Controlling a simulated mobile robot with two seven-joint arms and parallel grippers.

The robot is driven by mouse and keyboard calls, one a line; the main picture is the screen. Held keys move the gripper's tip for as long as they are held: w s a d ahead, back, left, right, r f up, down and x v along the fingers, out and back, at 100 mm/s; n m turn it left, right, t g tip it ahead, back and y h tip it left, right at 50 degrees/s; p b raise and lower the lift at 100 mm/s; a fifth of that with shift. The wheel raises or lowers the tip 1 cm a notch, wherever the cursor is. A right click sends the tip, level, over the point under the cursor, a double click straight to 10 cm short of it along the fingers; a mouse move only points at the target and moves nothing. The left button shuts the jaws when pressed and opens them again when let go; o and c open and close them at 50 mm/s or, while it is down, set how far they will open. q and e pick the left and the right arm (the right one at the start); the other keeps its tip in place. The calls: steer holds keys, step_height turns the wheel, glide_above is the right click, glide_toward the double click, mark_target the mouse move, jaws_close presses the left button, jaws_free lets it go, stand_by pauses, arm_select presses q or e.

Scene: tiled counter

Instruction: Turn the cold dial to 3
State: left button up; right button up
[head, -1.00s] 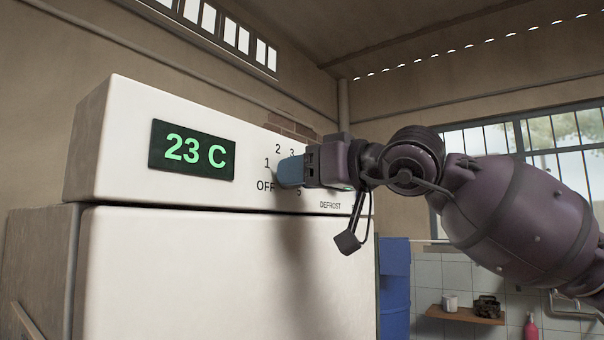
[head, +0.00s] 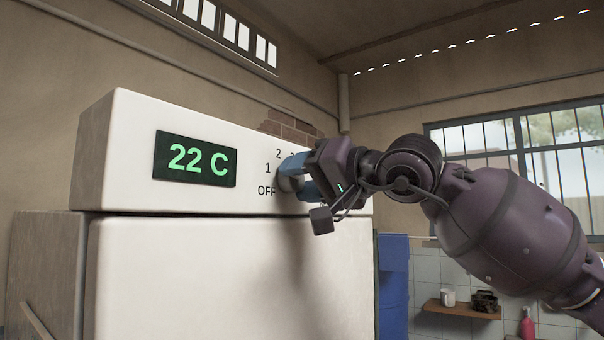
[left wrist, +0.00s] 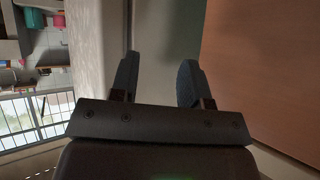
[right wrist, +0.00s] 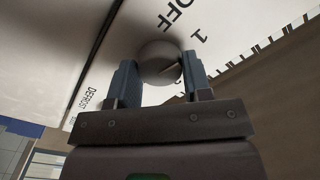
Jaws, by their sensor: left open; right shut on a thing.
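The white fridge panel (head: 135,140) carries a green display (head: 195,158) reading "22 C" and a round grey cold dial (head: 290,182). OFF, 1 and 2 show around the dial; the other marks are partly hidden by my right gripper (head: 298,177). That gripper is shut on the dial, one blue finger on each side. In the right wrist view the dial (right wrist: 158,62) sits between the fingertips, with a thin pointer line slanting past the 1 side; its exact number I cannot tell. My left gripper (left wrist: 157,80) is open and empty, seen only in the left wrist view.
A DEFROST label (right wrist: 88,105) is beside the dial in the right wrist view. A wooden shelf (head: 460,311) with a mug is on the tiled wall. A brown surface (left wrist: 260,70) is close to my left gripper.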

steer(key=m, duration=0.4)
steer(key=shift+r+m+p, duration=0.1)
steer(key=shift+m+p, duration=0.2)
steer(key=shift+p, duration=0.1)
steer(key=m, duration=0.2)
steer(key=shift+m, duration=0.4)
steer(key=m+p, duration=0.1)
steer(key=m, duration=0.1)
steer(key=shift+m, duration=0.4)
steer(key=m, duration=0.3)
steer(key=shift+m+p, duration=0.3)
steer(key=shift+p, duration=0.1)
steer(key=m, duration=0.2)
steer(key=shift+m+p, duration=0.3)
steer(key=shift+m, duration=0.8)
arm_select(q)
steer(key=shift+a+r+p, duration=0.15)
steer(key=shift+r+p, duration=0.3)
steer(key=shift+r, duration=1.35)
arm_select(e)
steer(key=shift+m, duration=1.3)
arm_select(q)
steer(key=shift+s, duration=0.1)
